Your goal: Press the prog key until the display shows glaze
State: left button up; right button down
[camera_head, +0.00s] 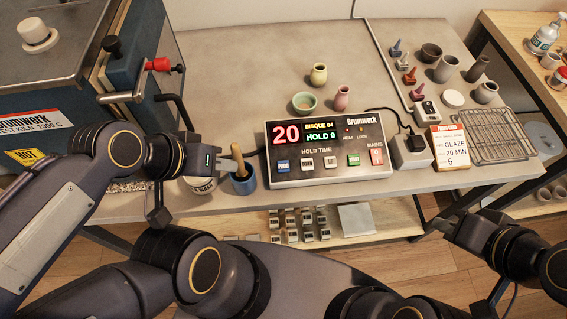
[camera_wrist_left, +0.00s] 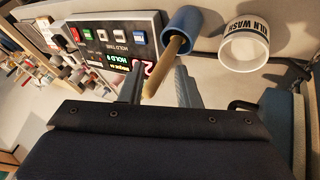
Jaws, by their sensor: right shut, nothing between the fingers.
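The kiln controller (camera_head: 325,178) lies on the table, its panel facing up. Its display (camera_head: 304,134) reads 20, BISQUE 04 and HOLD 0. The blue key (camera_head: 282,166) at the panel's lower left appears to be the prog key; its label is too small to read surely. It also shows in the left wrist view (camera_wrist_left: 139,38). My left gripper (camera_head: 230,162) is left of the controller, by the blue cup; in the wrist view its fingers (camera_wrist_left: 160,90) are apart, with the cup's wooden handle showing between them. My right gripper (camera_head: 440,224) is shut and empty near the table's front edge.
The blue cup (camera_head: 243,185) with a wooden handle and the kiln wash tub (camera_wrist_left: 244,45) stand left of the controller. The kiln (camera_head: 60,110) is at far left. Small pots (camera_head: 341,98) stand behind. A grey plug box (camera_head: 411,152) and the firing card (camera_head: 451,147) reading GLAZE are right.

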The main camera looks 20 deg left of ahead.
aim_at(282, 167)
jog(key=i+l, duration=0.1)
jog(key=l, duration=0.4)
jog(key=i+l, duration=0.1)
jog(key=l, duration=0.9)
jog(key=u, duration=1.95)
jog(key=i+l, duration=0.05)
jog(key=l, duration=0.05)
